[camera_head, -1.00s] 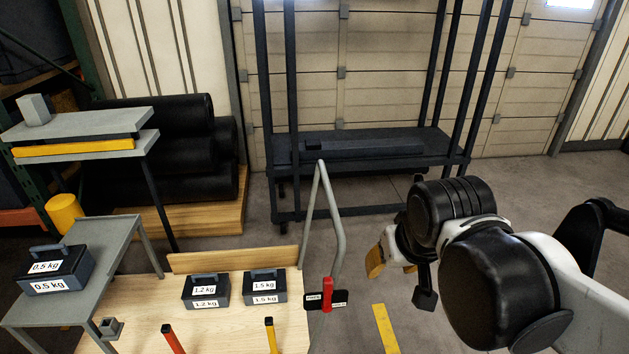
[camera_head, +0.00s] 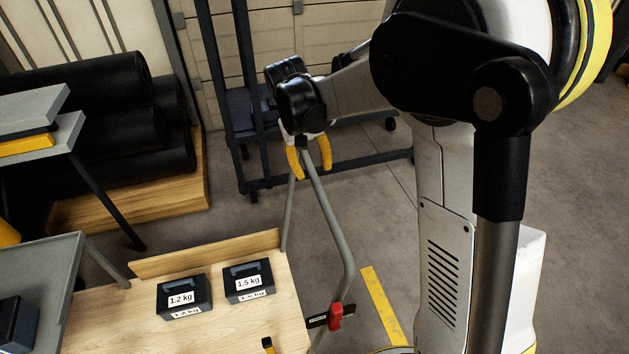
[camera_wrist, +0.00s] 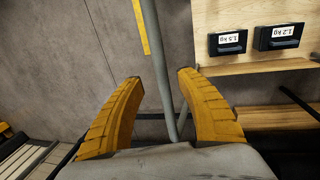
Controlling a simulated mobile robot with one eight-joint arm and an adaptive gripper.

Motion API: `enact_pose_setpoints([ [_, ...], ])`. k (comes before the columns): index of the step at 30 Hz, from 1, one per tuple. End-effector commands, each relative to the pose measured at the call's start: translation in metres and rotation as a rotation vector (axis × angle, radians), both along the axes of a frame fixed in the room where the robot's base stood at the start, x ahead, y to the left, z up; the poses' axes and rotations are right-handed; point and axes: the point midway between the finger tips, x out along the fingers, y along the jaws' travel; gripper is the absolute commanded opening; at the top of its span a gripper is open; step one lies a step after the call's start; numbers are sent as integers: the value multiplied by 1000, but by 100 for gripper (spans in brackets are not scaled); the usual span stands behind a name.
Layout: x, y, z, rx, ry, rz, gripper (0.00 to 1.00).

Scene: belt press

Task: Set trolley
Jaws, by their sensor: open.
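A grey tubular handle (camera_head: 340,240) rises beside a wooden-topped surface (camera_head: 215,325); I cannot tell which frame it joins. Low on the handle is a red lever (camera_head: 335,316) on a black labelled plate. My gripper (camera_head: 311,170) is open at the handle's upper end, its yellow fingers on either side of the tube. In the wrist view the tube (camera_wrist: 158,60) runs between the open fingers (camera_wrist: 160,75), apparently without being clamped. A dark wheeled frame (camera_head: 370,162) stands behind, partly hidden by my arm.
Weights marked 1.2 kg (camera_head: 184,297) and 1.5 kg (camera_head: 248,280) stand on the wooden top. A grey side table (camera_head: 45,275) and black rolls (camera_head: 75,95) are at left. A yellow floor strip (camera_head: 382,300) lies right of the handle, with bare floor around.

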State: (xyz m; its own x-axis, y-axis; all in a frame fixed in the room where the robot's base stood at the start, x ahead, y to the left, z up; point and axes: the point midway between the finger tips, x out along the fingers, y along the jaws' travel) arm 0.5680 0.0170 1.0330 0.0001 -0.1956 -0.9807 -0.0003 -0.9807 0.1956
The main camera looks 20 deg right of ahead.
Motion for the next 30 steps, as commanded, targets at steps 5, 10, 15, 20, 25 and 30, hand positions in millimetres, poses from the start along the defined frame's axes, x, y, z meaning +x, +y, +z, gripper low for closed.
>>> enact_pose_setpoints([
  [5, 1, -7, -40, 0, -1, -1, 43],
  [10, 1, -12, -64, 0, -1, -1, 43],
  [15, 1, -15, -74, 1, -1, 0, 43],
  [20, 0, -15, -75, 1, -1, 0, 43],
  [25, 0, -15, -75, 1, -1, 0, 27],
  [30, 0, -15, -75, 1, -1, 0, 0],
])
